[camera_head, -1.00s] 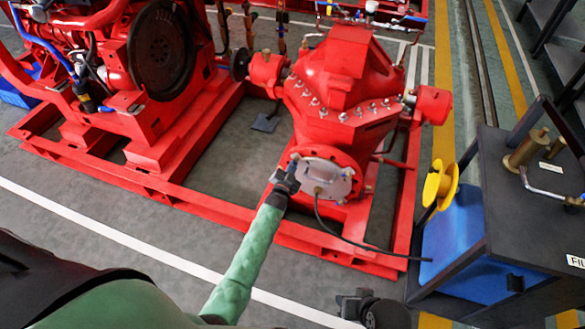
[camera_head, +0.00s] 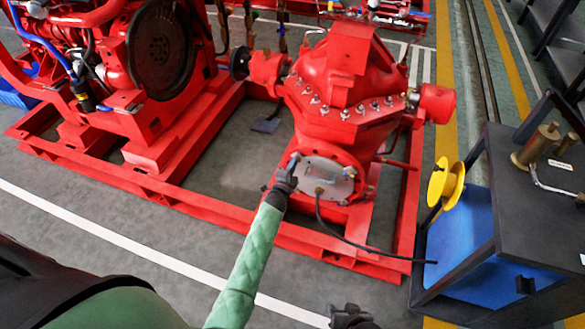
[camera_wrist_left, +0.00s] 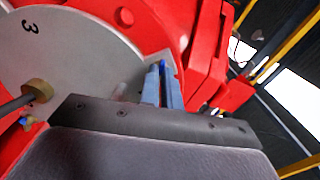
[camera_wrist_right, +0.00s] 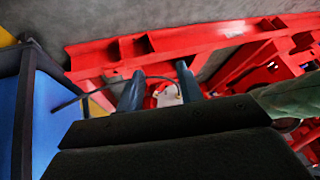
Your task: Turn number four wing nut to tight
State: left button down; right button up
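The round grey cover plate (camera_head: 322,179) is on the front of the red pump. It also shows in the left wrist view (camera_wrist_left: 95,50), with a "3" printed on it. My left gripper (camera_head: 293,163) is at the plate's upper left edge. In the left wrist view its fingers (camera_wrist_left: 163,84) are nearly together, with a narrow gap, at the plate's edge. They appear closed around a wing nut there, mostly hidden; its number is not visible. Another small wing nut (camera_wrist_left: 26,122) shows by the plate's lower left. My right gripper (camera_wrist_right: 162,88) is open and empty, away from the pump.
A black hose runs from the plate's brass fitting (camera_wrist_left: 37,90) to the right. A dark cart with a blue panel (camera_head: 462,245) and yellow reel (camera_head: 445,186) stands right. The red base frame (camera_head: 300,240) surrounds the pump; grey floor in front is clear.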

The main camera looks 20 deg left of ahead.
pick_arm(q)
jog(key=shift+f+m, duration=0.1)
jog(key=shift+m, duration=0.5)
pick_arm(e)
jog(key=shift+f, duration=1.4)
jog(key=shift+s+a, duration=0.1)
pick_arm(q)
jog(key=c, duration=1.6)
grip_release()
